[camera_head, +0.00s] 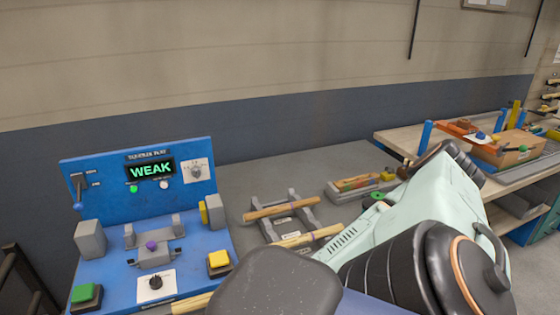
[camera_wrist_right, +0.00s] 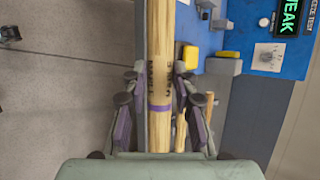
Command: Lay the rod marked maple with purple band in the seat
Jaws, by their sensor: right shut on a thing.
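A pale wooden rod (camera_wrist_right: 160,70) with a purple band and dark lettering, too small to read surely, runs up the right wrist view. My right gripper (camera_wrist_right: 160,140) is shut around it near the band. A pale rod end (camera_head: 192,302) shows at the bottom of the head view, partly behind my dark right arm part; it looks like the held rod. A grey seat (camera_head: 154,255) with two upright supports and a purple knob is on the blue test station (camera_head: 110,270), with no rod in it. My left gripper is not in view.
The station's screen (camera_head: 151,169) reads WEAK. A grey rack (camera_head: 272,233) beside the station holds rods, one (camera_head: 283,208) lying across it. A small tray (camera_head: 360,187) of coloured pieces stands behind. A wooden bench (camera_head: 400,140) with a box is at the right.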

